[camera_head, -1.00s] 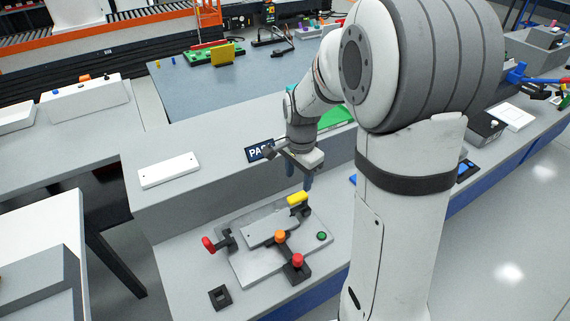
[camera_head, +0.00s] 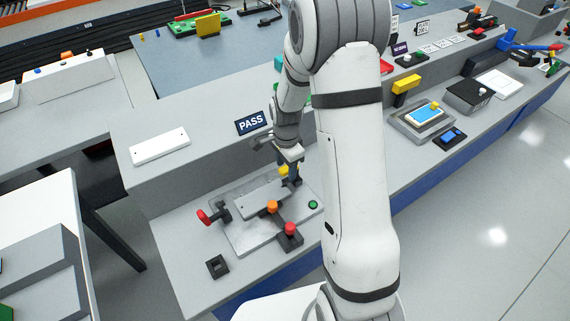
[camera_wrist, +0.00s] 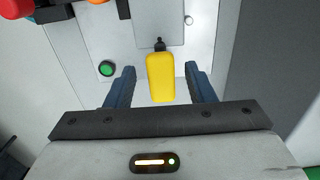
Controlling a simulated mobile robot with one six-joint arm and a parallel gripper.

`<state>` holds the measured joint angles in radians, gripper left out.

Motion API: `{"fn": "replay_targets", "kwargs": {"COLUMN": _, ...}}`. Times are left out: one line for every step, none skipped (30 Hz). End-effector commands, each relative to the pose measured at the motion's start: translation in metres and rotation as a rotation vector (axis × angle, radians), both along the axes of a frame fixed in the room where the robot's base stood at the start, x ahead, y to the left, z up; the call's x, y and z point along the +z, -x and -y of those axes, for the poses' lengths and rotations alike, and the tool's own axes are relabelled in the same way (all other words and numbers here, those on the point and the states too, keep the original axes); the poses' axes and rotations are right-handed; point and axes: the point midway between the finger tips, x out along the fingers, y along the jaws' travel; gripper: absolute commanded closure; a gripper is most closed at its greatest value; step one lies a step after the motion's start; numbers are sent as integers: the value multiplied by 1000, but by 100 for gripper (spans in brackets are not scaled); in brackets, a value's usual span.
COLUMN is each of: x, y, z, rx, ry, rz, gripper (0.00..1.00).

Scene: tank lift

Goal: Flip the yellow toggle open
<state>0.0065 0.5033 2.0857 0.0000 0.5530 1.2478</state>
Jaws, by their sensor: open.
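The yellow toggle (camera_wrist: 160,77) shows in the wrist view between the two blue fingers of my gripper (camera_wrist: 161,86). A gap shows on each side of it, so the fingers are apart from it in the picture. In the head view my gripper (camera_head: 288,172) is over the back right of the grey fixture plate (camera_head: 243,238). There the yellow toggle (camera_head: 283,170) is mostly hidden behind my gripper. My gripper is open and holds nothing.
The fixture also carries a red-handled clamp (camera_head: 204,217), an orange knob (camera_head: 272,206), a red knob (camera_head: 290,228) and a green button (camera_head: 313,205). A small black square block (camera_head: 217,266) stands in front. A PASS sign (camera_head: 251,123) stands on the ledge behind.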

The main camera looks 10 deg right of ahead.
Motion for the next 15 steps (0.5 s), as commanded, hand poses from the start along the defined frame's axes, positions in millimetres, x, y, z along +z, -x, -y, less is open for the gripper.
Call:
{"fn": "replay_targets", "kwargs": {"x": 0, "y": 0, "z": 0, "rx": 0, "ry": 0, "rz": 0, "gripper": 51}}
{"fn": "replay_targets", "kwargs": {"x": 0, "y": 0, "z": 0, "rx": 0, "ry": 0, "rz": 0, "gripper": 51}}
{"fn": "replay_targets", "kwargs": {"x": 0, "y": 0, "z": 0, "rx": 0, "ry": 0, "rz": 0, "gripper": 51}}
{"fn": "replay_targets", "kwargs": {"x": 0, "y": 0, "z": 0, "rx": 0, "ry": 0, "rz": 0, "gripper": 51}}
{"fn": "replay_targets", "kwargs": {"x": 0, "y": 0, "z": 0, "rx": 0, "ry": 0, "rz": 0, "gripper": 51}}
{"fn": "replay_targets", "kwargs": {"x": 0, "y": 0, "z": 0, "rx": 0, "ry": 0, "rz": 0, "gripper": 54}}
{"fn": "replay_targets", "kwargs": {"x": 0, "y": 0, "z": 0, "rx": 0, "ry": 0, "rz": 0, "gripper": 57}}
{"fn": "replay_targets", "kwargs": {"x": 0, "y": 0, "z": 0, "rx": -1, "ry": 0, "rz": 0, "gripper": 59}}
{"fn": "replay_targets", "kwargs": {"x": 0, "y": 0, "z": 0, "rx": -1, "ry": 0, "rz": 0, "gripper": 62}}
{"fn": "replay_targets", "kwargs": {"x": 0, "y": 0, "z": 0, "rx": -1, "ry": 0, "rz": 0, "gripper": 65}}
{"fn": "replay_targets", "kwargs": {"x": 0, "y": 0, "z": 1, "rx": -1, "ry": 0, "rz": 0, "gripper": 67}}
{"fn": "replay_targets", "kwargs": {"x": 0, "y": 0, "z": 1, "rx": -1, "ry": 0, "rz": 0, "gripper": 71}}
{"fn": "replay_targets", "kwargs": {"x": 0, "y": 0, "z": 1, "rx": -1, "ry": 0, "rz": 0, "gripper": 73}}
{"fn": "replay_targets", "kwargs": {"x": 0, "y": 0, "z": 1, "rx": -1, "ry": 0, "rz": 0, "gripper": 75}}
{"fn": "replay_targets", "kwargs": {"x": 0, "y": 0, "z": 1, "rx": -1, "ry": 0, "rz": 0, "gripper": 79}}
